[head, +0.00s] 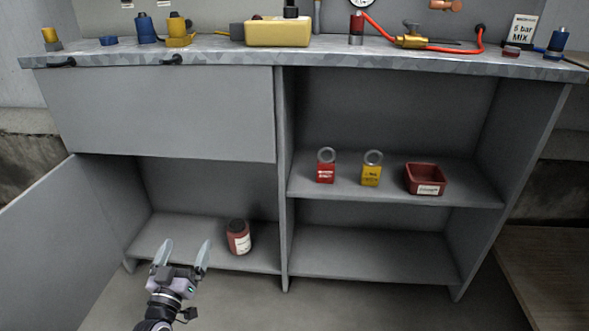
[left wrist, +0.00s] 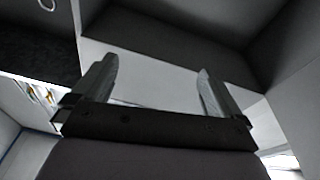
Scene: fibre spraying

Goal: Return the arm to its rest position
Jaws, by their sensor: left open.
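My left gripper (head: 181,255) is open and empty. In the head view it is low on the left, in front of the lower left compartment of the grey cabinet (head: 170,110). A dark red jar (head: 238,238) with a white label stands upright on that compartment's floor, just right of the fingers and apart from them in the picture. In the left wrist view the two fingers (left wrist: 155,90) are spread with nothing between them, and grey panels fill the background. My right gripper is in neither view.
An open cabinet door (head: 50,245) stands at the left. The worktop (head: 330,53) holds a yellow box (head: 277,32), a red hose (head: 450,49) and several fittings. The lower right compartment is empty.

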